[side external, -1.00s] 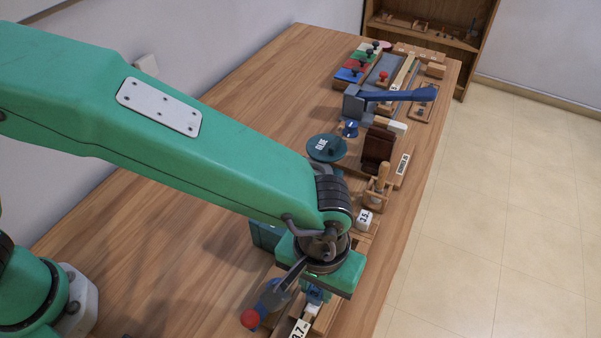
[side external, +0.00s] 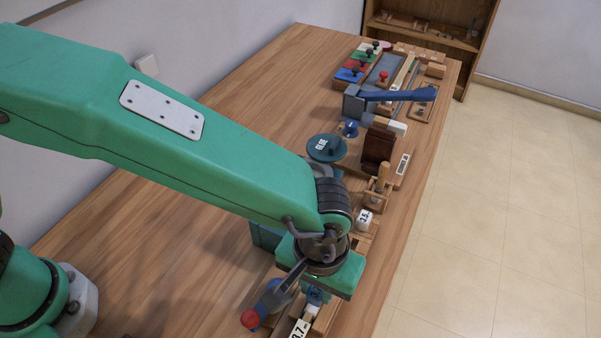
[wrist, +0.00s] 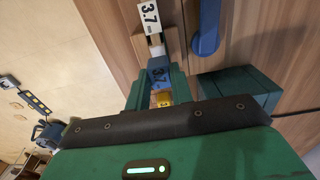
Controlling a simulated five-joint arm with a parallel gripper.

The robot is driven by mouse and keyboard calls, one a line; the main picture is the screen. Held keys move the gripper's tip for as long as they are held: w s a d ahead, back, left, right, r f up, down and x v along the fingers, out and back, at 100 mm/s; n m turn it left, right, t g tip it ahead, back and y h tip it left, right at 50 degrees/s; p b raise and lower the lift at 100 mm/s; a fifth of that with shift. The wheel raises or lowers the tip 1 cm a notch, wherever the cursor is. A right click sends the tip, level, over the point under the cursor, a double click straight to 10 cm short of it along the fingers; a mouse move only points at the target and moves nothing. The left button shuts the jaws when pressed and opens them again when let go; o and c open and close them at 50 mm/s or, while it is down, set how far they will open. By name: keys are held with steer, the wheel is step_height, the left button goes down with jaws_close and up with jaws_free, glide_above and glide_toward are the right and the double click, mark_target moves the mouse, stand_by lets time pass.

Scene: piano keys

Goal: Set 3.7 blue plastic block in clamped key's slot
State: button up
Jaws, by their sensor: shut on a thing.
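My gripper (wrist: 159,80) is shut on the blue block (wrist: 158,66), which carries a dark 3.7 mark, in the wrist view. A finger stands on each side of the block. The pale end of the key (wrist: 156,49) shows just beyond the block, by the white 3.7 mm label (wrist: 149,17). I cannot tell whether the block touches the slot, which is hidden. In the side external view my gripper (side external: 316,298) points down over the key (side external: 311,311), near the 3.7 label (side external: 299,329). A blue clamp with a red knob (side external: 250,319) stands beside it.
A yellow piece (wrist: 163,98) sits between the fingers, nearer my wrist. The blue clamp lever (wrist: 206,30) and a dark green box (wrist: 240,88) are close on the right. A block labelled 3.5 (side external: 364,217) and a round blue-green glue pot (side external: 325,148) stand farther along the table.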

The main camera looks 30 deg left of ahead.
steer(key=shift+f, duration=0.6)
stand_by(0.8)
stand_by(0.4)
steer(key=o, duration=1.4)
steer(key=shift+o, duration=0.2)
steer(key=shift+r, duration=0.15)
steer(key=shift+r, duration=3.4)
steer(key=shift+a, duration=0.1)
